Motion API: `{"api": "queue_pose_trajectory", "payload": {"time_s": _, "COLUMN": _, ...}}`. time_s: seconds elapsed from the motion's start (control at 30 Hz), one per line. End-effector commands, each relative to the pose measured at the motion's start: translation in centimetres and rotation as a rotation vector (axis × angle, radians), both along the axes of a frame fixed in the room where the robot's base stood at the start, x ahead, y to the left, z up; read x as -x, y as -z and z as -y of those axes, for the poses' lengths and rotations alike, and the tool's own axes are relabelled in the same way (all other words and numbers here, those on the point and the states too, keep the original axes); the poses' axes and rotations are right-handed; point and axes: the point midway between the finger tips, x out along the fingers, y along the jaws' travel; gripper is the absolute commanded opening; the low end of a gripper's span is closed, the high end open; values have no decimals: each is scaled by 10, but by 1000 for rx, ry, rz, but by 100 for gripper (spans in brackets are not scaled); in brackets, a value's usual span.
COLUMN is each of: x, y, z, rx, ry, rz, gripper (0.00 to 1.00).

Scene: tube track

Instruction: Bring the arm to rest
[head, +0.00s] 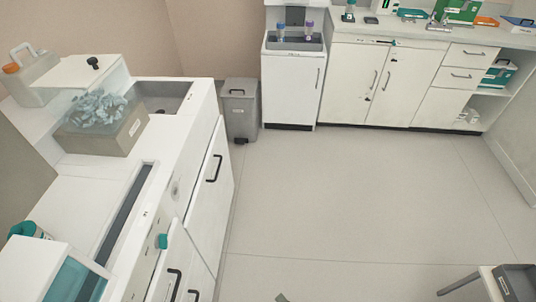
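My gripper does not show clearly in the head view, so its fingers and anything in them cannot be seen. A small grey tip (282,297) pokes in at the bottom edge. Too little of it shows to tell what it is.
A white counter (190,112) with a sink and a box (110,135) of crumpled blue material runs along the left. A grey bin (240,108) stands behind it. White cabinets (345,85) line the back. A stool or table corner (490,285) is at bottom right. The middle floor (350,200) is clear.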

Motion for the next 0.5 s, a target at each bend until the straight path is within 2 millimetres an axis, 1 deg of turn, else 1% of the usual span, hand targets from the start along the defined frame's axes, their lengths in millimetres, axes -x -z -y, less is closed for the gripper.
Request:
{"api": "queue_pose_trajectory", "payload": {"time_s": 0.03, "x": 16, "y": -1, "z": 15, "rx": 72, "ry": 21, "rz": 28, "gripper": 69}}
{"api": "queue_pose_trajectory", "payload": {"time_s": 0.1, "x": 33, "y": -7, "z": 35, "rx": 176, "ry": 43, "rz": 78, "gripper": 69}}
{"api": "queue_pose_trajectory", "payload": {"time_s": 0.17, "x": 48, "y": -14, "z": 51, "rx": 268, "ry": 56, "rz": 119, "gripper": 69}}
{"api": "queue_pose_trajectory", "payload": {"time_s": 0.27, "x": 72, "y": -31, "z": 74, "rx": 421, "ry": 70, "rz": 189, "gripper": 69}}
{"api": "queue_pose_trajectory", "payload": {"time_s": 0.37, "x": 95, "y": -54, "z": 95, "rx": 575, "ry": 73, "rz": 259, "gripper": 69}}
{"api": "queue_pose_trajectory", "payload": {"time_s": 0.47, "x": 117, "y": -80, "z": 111, "rx": 730, "ry": 65, "rz": 328, "gripper": 69}}
{"api": "queue_pose_trajectory", "payload": {"time_s": 0.5, "x": 125, "y": -92, "z": 116, "rx": 792, "ry": 59, "rz": 356, "gripper": 69}}
